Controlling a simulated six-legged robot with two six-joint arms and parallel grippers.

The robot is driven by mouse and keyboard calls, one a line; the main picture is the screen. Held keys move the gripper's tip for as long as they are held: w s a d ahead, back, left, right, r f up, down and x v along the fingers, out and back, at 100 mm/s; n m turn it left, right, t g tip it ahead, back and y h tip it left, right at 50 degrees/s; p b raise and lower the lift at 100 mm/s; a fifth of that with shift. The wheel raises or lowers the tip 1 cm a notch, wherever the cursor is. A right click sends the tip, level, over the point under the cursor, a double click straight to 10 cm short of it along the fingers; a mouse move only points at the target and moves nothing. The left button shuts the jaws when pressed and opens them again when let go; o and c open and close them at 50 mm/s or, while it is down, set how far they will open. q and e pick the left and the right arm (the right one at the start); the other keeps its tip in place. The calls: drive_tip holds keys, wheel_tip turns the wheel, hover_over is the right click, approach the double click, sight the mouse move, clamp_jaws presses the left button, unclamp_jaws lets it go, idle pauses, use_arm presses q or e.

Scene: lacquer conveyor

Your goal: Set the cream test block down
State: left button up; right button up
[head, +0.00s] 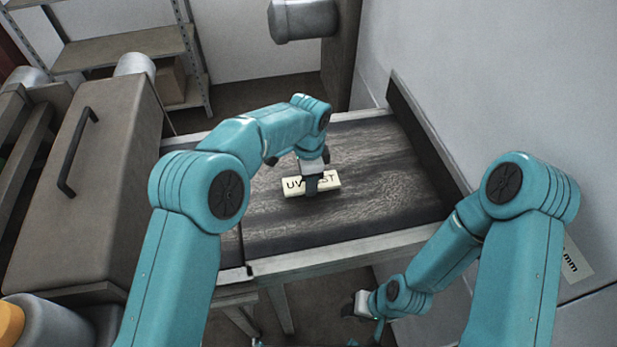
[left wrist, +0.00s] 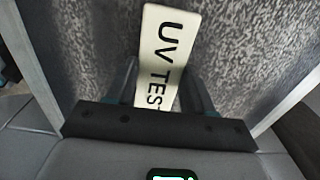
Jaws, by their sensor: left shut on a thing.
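The cream test block (head: 293,187), lettered "UV TEST", lies level over the dark conveyor belt (head: 385,185). My left gripper (head: 316,184) comes down from above and is shut on the block across its middle, covering part of the lettering. In the left wrist view the block (left wrist: 168,40) sits between the two fingers, with one end pointing away over the belt. I cannot tell whether its underside touches the belt. My right gripper (head: 360,304) hangs low in front of the conveyor, away from the block; its jaws are too small to read.
The belt around the block is clear. A pale frame rail (head: 340,253) edges the near side, and a dark raised guard (head: 428,140) edges the right. A large brown housing with a black handle (head: 72,150) stands at the left. A grey cylinder (head: 302,20) hangs behind.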

use_arm(q)
drive_tip(key=shift+w+f, duration=0.1)
drive_tip(key=shift+f, duration=0.4)
drive_tip(key=shift+f, duration=0.1)
drive_tip(key=o, duration=1)
drive_tip(key=shift+o, duration=0.2)
